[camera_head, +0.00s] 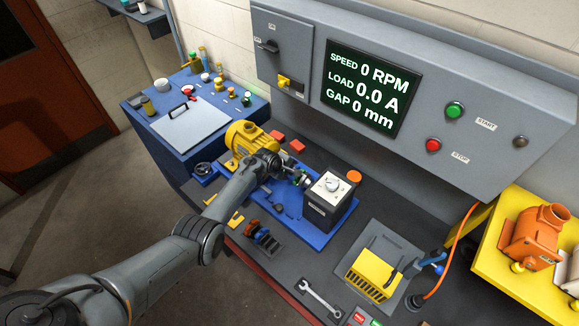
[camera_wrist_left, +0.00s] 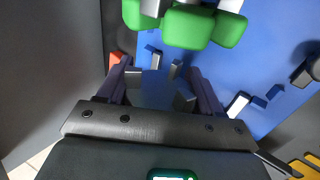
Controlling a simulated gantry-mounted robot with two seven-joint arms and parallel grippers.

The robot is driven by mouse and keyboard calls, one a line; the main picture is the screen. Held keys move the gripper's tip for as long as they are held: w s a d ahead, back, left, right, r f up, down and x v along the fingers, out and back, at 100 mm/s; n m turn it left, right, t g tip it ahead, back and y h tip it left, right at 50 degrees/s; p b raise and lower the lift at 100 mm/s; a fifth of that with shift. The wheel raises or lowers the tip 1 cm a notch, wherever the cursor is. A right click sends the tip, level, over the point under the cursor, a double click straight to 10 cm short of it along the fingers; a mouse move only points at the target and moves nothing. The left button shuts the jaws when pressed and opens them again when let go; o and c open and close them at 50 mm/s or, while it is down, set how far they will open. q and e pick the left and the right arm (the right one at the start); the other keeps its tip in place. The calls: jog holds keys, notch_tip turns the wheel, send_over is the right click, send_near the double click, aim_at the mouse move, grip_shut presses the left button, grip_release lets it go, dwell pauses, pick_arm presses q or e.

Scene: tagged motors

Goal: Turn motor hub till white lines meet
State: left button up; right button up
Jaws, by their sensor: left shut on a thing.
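The yellow motor (camera_head: 247,139) stands on the blue base (camera_head: 315,238) on the bench, partly behind my left arm. My left gripper (camera_head: 287,177) is at the coupling between the motor and a dark box with a white dial (camera_head: 331,184). In the left wrist view my left gripper (camera_wrist_left: 158,78) has both fingers down around the coupling area and is shut on the motor hub, which is mostly hidden. Green coupling lobes (camera_wrist_left: 187,27) with pale metal pieces between them show just beyond the fingers. I cannot make out whether the white lines meet. My right gripper is not in view.
A screen (camera_head: 371,86) reads speed 0 RPM, load 0.0 A, gap 0 mm. Green START (camera_head: 454,110) and red STOP (camera_head: 433,145) buttons are on the panel.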

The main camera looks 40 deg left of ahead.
pick_arm(q)
jog(key=shift+s+a+f+g, duration=0.1)
jog(key=shift+s+a+g, duration=0.1)
jog(key=shift+g, duration=0.4)
jog(key=shift+f, duration=0.1)
jog(key=o, duration=1)
jog(key=shift+o, duration=0.3)
jog(key=shift+a, duration=0.15)
jog(key=shift+r, duration=0.2)
jog(key=shift+s+d+r+p, duration=0.2)
jog(key=shift+s+r+p, duration=0.05)
jog(key=shift+r+p, duration=0.45)
jog(key=p+v, duration=0.2)
jog(key=v, duration=0.7)
